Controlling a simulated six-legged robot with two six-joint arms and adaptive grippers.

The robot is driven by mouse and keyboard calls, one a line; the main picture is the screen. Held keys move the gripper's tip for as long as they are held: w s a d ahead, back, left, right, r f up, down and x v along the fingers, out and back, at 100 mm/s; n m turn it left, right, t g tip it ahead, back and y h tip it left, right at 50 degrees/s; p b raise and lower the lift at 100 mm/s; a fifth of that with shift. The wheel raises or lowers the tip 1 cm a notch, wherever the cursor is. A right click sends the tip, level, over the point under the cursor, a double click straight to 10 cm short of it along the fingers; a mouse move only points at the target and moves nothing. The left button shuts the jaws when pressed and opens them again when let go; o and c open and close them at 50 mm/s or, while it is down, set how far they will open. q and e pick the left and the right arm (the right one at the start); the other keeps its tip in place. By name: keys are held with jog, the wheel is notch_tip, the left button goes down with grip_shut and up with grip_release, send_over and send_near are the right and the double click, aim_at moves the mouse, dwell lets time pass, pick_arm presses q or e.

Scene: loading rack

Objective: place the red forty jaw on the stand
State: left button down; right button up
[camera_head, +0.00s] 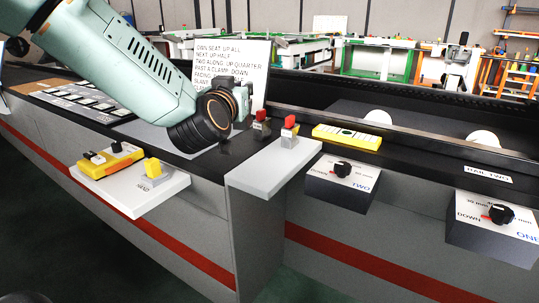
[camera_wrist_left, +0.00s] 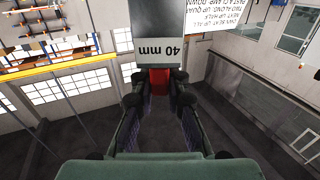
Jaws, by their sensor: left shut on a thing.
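My left gripper (camera_wrist_left: 160,92) is shut on the red forty jaw, whose red part (camera_wrist_left: 159,78) sits between the fingers. Its grey body with a white "40 mm" label (camera_wrist_left: 88,68) reaches up past the fingertips in the left wrist view. My right gripper is not in view.
A pale shelf marked HAND (camera_head: 140,197) carries yellow pieces at left. Knob boxes TWO (camera_head: 341,189) and ONE (camera_head: 492,238) jut out at right. A printed sign (camera_head: 232,55) stands behind the wrist. The stand's near part is bare.

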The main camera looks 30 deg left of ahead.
aim_at(239, 126)
pick_arm(q)
notch_tip(239, 126, down, 7)
jog(key=b, duration=0.3)
jog(key=shift+a, duration=0.15)
jog(key=shift+w+a+f, duration=0.1)
jog(key=shift+f, duration=0.25)
jog(key=f, duration=0.1)
jog(key=f+b, duration=0.1)
jog(key=shift+s+f, duration=0.25)
jog(key=shift+f, duration=0.05)
jog(key=shift+w, duration=0.2)
jog(key=shift+s+f, duration=0.1)
jog(key=shift+f, duration=0.05)
jog(key=c, duration=1.6)
grip_release()
jog(key=shift+o, duration=1.2)
